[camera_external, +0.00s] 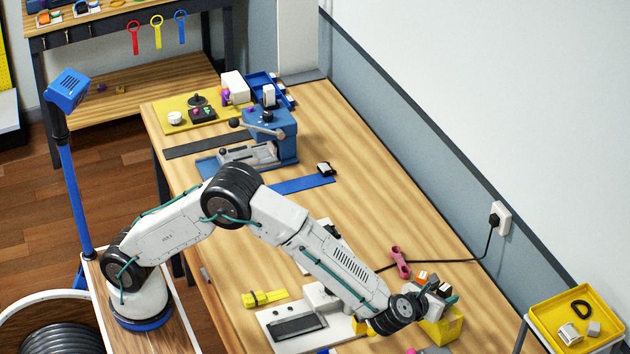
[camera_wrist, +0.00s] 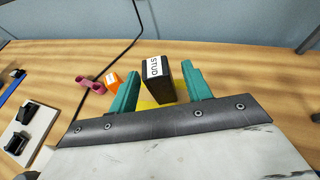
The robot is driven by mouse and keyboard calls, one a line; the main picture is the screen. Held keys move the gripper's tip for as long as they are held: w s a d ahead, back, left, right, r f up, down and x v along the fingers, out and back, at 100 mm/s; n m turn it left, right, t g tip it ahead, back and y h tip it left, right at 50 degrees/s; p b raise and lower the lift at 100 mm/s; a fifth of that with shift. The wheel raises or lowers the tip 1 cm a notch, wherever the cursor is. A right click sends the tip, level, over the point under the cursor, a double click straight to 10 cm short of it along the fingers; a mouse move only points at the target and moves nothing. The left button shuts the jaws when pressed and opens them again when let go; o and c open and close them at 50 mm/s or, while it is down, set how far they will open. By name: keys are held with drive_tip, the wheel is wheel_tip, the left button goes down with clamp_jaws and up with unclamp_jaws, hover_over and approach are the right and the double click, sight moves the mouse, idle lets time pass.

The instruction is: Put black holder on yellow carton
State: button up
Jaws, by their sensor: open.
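A black block with a white STUD label (camera_wrist: 158,84), seemingly the black holder, stands upright between my gripper's (camera_wrist: 161,72) two teal fingers in the wrist view. The fingers are apart, with a gap showing on the block's left. The yellow carton (camera_external: 446,328) is at the table's lower right in the external view, under my gripper (camera_external: 436,291). A strip of yellow (camera_wrist: 147,104) shows just below the block in the wrist view. The block appears on or just over the carton; the contact is hidden.
An orange block (camera_wrist: 111,80) and a pink piece (camera_wrist: 91,86) lie left of my fingers. A black cable (camera_external: 440,262) runs to the wall socket. A yellow tray (camera_external: 540,318) stands at the right. A yellow tool (camera_external: 265,298) lies left of my forearm. A blue vise (camera_external: 270,130) stands farther back.

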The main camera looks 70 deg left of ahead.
drive_tip(key=v, duration=1)
drive_tip(key=s+a+r+n+g+y, duration=0.15)
drive_tip(key=a+r+n, duration=0.25)
drive_tip(key=a, duration=0.5)
drive_tip(key=s+a+r+n+g+y, duration=0.1)
drive_tip(key=s+a+r+n+g, duration=0.2)
drive_tip(key=a, duration=0.6)
drive_tip(key=s+a+r+n+g, duration=0.2)
drive_tip(key=s+a+n, duration=0.3)
drive_tip(key=a, duration=0.3)
drive_tip(key=s+a+r+n+g, duration=0.15)
drive_tip(key=s+a+n, duration=0.25)
drive_tip(key=a, duration=0.4)
drive_tip(key=s+a+n+g+h, duration=0.1)
drive_tip(key=s+a+n+h, duration=0.1)
drive_tip(key=s+a+n, duration=0.35)
drive_tip(key=s+a+n+g+h, duration=0.2)
drive_tip(key=s, duration=0.6)
drive_tip(key=s+f+n+h, duration=0.3)
drive_tip(key=s+n, duration=0.5)
drive_tip(key=s, duration=0.5)
drive_tip(key=shift+f, duration=0.7)
drive_tip(key=shift+h, duration=0.25)
